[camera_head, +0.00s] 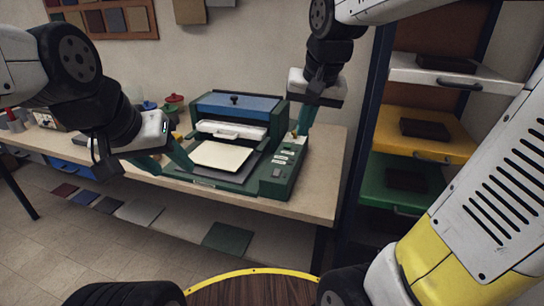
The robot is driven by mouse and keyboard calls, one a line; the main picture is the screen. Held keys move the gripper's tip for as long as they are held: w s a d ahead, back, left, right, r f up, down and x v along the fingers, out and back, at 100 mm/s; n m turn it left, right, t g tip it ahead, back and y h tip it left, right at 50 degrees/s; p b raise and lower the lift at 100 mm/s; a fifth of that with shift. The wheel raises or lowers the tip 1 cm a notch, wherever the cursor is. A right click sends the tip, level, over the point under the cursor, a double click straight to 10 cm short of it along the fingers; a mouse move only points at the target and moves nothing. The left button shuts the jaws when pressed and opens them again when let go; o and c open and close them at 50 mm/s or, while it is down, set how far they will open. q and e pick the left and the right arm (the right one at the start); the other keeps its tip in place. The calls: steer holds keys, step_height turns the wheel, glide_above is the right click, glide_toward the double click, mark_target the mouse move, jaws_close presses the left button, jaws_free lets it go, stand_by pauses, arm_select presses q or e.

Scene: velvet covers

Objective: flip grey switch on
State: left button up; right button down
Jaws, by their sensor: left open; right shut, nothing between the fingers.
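A green machine (265,187) with a blue lid (238,104) stands on the bench, with a cream square sheet (221,155) on its front bed. Its right side carries a control strip with pale labels (284,154) and a small greyish control (277,172). I cannot tell whether that is the grey switch, or its position. My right gripper (302,131) points down, shut and empty, at the back end of the strip beside small controls; contact is unclear. My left gripper (175,170) is open and empty by the machine's front left corner.
The wooden bench (322,170) has a bare stretch right of the machine. A rack with white (490,80), yellow (455,145) and green (385,195) trays stands close on the right. Red (174,99) and blue-lidded items sit behind my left gripper.

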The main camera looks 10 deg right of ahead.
steer(key=w+a+f+m+g+h, duration=0.1)
steer(key=w+a+f, duration=0.15)
steer(key=w, duration=0.55)
steer(key=m+g+h, duration=0.1)
steer(key=m, duration=0.1)
glide_above(277, 170)
steer(key=s+a, duration=0.1)
steer(key=s, duration=0.2)
step_height(277, 170, down, 5)
steer(key=shift+w+a, duration=0.1)
steer(key=shift+w, duration=0.05)
steer(key=shift+f, duration=0.1)
steer(key=f, duration=0.4)
steer(key=w+f, duration=0.1)
steer(key=f, duration=0.4)
steer(key=w+d+f, duration=0.1)
steer(key=f, duration=0.3)
steer(key=shift+w+f, duration=0.1)
steer(key=shift+f, duration=0.25)
